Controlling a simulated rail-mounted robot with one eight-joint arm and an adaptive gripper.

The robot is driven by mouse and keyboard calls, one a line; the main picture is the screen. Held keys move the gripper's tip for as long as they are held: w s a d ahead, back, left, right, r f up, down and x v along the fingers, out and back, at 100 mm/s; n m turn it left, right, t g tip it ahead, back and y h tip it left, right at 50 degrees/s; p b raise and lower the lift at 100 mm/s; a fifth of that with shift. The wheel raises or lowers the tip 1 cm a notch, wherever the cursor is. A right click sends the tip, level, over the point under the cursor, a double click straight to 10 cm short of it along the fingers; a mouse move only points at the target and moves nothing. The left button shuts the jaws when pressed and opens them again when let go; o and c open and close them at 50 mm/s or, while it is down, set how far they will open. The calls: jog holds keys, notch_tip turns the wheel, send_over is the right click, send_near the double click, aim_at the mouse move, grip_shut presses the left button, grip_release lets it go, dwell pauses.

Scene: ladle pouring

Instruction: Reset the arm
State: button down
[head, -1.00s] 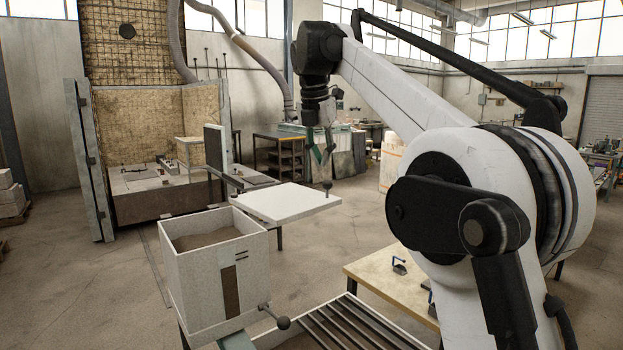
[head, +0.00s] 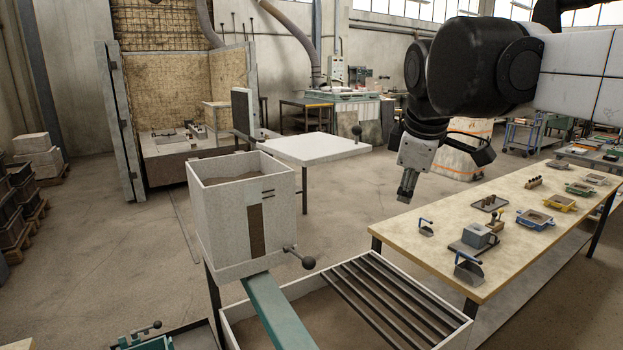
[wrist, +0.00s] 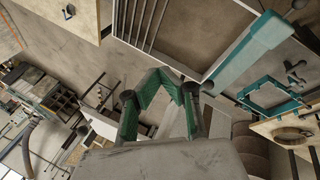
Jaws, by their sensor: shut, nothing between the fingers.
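My gripper (head: 407,186) hangs from my arm at the upper right of the head view, pointing down. It is in the air, in front of the white wrapped stack and left of the wooden workbench (head: 515,222) in the picture. In the wrist view its green fingers (wrist: 166,80) bend toward each other. The gripper is shut and empty, touching nothing that I can see.
A white sand-filled box (head: 243,215) stands at left centre, with a ball-ended handle. A white-rimmed tray with dark bars (head: 385,300) lies below. Ladles and small moulds sit on the workbench. A white square table (head: 318,148) stands behind. Open floor lies between.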

jog(key=s+d+f+m+t+b, duration=0.1)
jog(key=s+f+m+b, duration=0.1)
jog(key=s+f+m, duration=0.4)
jog(key=s+d+f+m+t+b, duration=0.1)
jog(key=s+f+m, duration=0.5)
jog(key=s+f, duration=0.7)
notch_tip(320, 180, down, 6)
jog(key=shift+s+d+f+m+b, duration=0.1)
jog(key=shift+s+d+m+b, duration=0.2)
jog(key=shift+b, duration=0.45)
